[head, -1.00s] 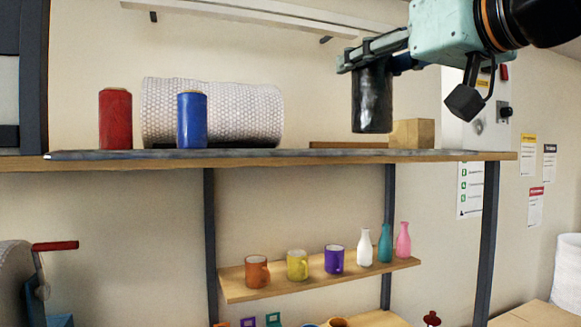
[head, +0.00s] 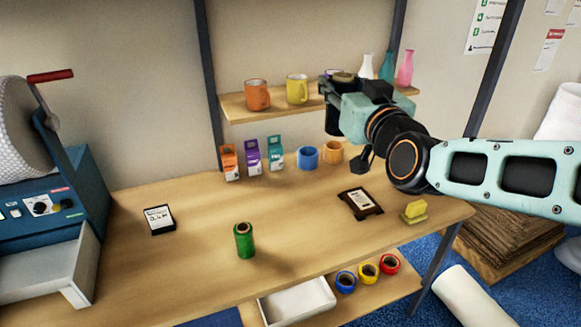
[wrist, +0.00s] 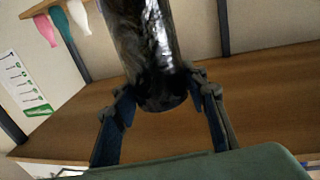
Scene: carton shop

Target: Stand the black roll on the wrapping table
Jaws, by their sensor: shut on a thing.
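The black roll (wrist: 152,45) is shiny and dark, and it fills the top middle of the wrist view. My gripper (wrist: 165,88) is shut on it, one finger on each side. In the head view the black roll (head: 332,120) hangs roughly upright at my gripper (head: 340,98), partly hidden by the gripper's body. It is above the back right part of the wooden wrapping table (head: 305,222), in front of the small shelf. The table also shows in the wrist view (wrist: 265,115). The roll looks clear of the tabletop.
A green roll (head: 244,240) stands at the table's front middle. Small cartons (head: 253,156) and cups (head: 307,157) line the back. A blue machine (head: 50,200) is left.

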